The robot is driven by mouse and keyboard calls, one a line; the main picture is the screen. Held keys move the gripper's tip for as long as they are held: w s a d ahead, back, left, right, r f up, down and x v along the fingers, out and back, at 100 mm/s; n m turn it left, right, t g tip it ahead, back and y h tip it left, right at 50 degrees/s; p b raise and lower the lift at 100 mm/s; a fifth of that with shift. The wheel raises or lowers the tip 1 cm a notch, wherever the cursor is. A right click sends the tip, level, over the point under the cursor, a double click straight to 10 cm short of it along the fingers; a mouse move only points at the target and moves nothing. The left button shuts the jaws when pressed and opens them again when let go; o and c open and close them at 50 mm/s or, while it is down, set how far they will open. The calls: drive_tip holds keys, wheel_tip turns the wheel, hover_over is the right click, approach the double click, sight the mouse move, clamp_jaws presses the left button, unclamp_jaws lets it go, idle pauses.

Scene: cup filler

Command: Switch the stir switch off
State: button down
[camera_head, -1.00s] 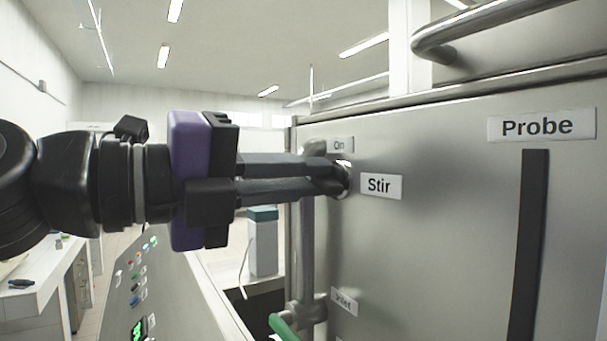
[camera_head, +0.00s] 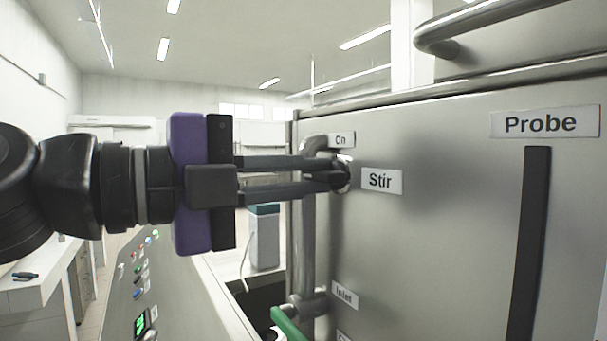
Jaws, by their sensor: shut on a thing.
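The stir switch (camera_head: 345,174) is a small metal knob on the steel panel, just left of the "Stir" label (camera_head: 382,180) and below the "On" label (camera_head: 341,139). My gripper (camera_head: 335,178) reaches in from the left with its two dark fingers closed around the knob. The fingers hide most of the switch, so which way it points cannot be told.
The steel panel (camera_head: 440,250) fills the right side, with a "Probe" label (camera_head: 541,123) and a dark vertical strip (camera_head: 529,240). A vertical pipe (camera_head: 308,235) and a green handle (camera_head: 288,325) stand below my fingers. A control console (camera_head: 165,290) lies at lower left.

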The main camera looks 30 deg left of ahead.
drive_tip(key=c, duration=1.5)
unclamp_jaws()
drive_tip(key=shift+s+a, duration=0.1)
drive_tip(key=b+v, duration=0.2)
drive_tip(key=v, duration=0.5)
drive_tip(key=shift+s+a, duration=0.2)
drive_tip(key=shift+s, duration=0.05)
